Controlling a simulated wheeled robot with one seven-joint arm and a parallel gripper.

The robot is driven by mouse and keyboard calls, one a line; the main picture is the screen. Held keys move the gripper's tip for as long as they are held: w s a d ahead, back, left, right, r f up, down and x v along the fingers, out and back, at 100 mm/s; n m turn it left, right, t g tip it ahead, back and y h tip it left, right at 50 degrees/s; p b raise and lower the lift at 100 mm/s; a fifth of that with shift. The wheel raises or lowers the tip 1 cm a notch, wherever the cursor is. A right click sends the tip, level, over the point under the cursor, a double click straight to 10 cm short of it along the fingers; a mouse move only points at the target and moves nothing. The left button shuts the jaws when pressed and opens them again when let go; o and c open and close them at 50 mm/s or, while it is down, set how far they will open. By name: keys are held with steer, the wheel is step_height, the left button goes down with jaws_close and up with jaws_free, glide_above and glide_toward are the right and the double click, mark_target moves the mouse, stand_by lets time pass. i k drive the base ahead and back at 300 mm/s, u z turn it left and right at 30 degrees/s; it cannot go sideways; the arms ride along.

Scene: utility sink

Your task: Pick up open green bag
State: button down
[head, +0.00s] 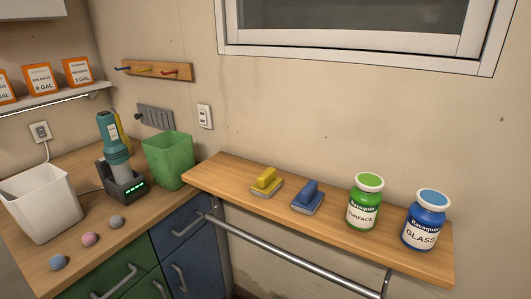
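A green open-topped container (168,162), which looks like the open green bag, stands upright on the wooden counter in the corner. It is in the left half of the head view, just right of the teal handheld device on its charger. Its front side and part of its inner back wall show; its bottom inside is hidden. My gripper is not in view.
A teal device (112,136) sits in a dark charger (124,184) close left of the green container. A white bin (42,203) and several small balls (89,239) are further left. The wooden shelf (222,172) at right holds two brushes (308,197) and two jars (424,222).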

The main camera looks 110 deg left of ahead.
mark_target(169, 154)
steer(key=u, duration=4.1)
steer(key=k, duration=1)
steer(key=z, duration=0.65)
steer(key=i, duration=0.95)
steer(key=u, duration=0.25)
